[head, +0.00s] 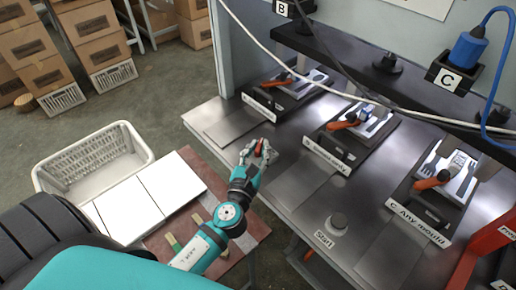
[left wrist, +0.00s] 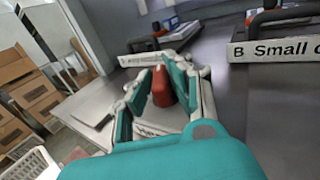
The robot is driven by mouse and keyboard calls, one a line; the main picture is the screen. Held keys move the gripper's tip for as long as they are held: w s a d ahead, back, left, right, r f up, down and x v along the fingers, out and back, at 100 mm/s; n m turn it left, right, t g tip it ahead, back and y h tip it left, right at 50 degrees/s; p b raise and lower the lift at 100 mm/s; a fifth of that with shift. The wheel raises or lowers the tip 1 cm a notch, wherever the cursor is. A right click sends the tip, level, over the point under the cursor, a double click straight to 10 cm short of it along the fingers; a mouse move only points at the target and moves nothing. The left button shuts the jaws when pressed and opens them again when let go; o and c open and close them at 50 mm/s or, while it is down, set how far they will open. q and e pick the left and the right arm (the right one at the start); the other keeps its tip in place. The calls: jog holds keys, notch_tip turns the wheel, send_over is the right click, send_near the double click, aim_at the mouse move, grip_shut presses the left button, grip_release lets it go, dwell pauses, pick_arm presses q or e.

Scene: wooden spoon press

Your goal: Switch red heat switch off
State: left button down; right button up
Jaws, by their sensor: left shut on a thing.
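My left gripper (head: 258,155) is shut on a small red piece (head: 259,148) at the front edge of the steel bench, between stations A and B in the head view. In the left wrist view the red piece (left wrist: 162,88) stands upright between the two teal-lined fingers of my left gripper (left wrist: 160,92). I cannot tell whether this piece is the red heat switch or whether it is fixed to the bench. The finger ends partly hide it. My right gripper is not in view.
Presses with orange handles stand on the steel bench (head: 308,195), including the one labelled C (head: 432,180). A grey Start button (head: 338,221) sits near the front. A white crate (head: 95,160) and white panels (head: 137,207) lie left. Cables hang across the bench.

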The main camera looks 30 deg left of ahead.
pick_arm(q)
jog(key=shift+f, duration=0.1)
jog(key=c, duration=1.3)
grip_release()
jog(key=shift+o, duration=0.2)
jog(key=v, duration=1.2)
jog(key=shift+s+f, duration=0.1)
jog(key=shift+s, duration=0.05)
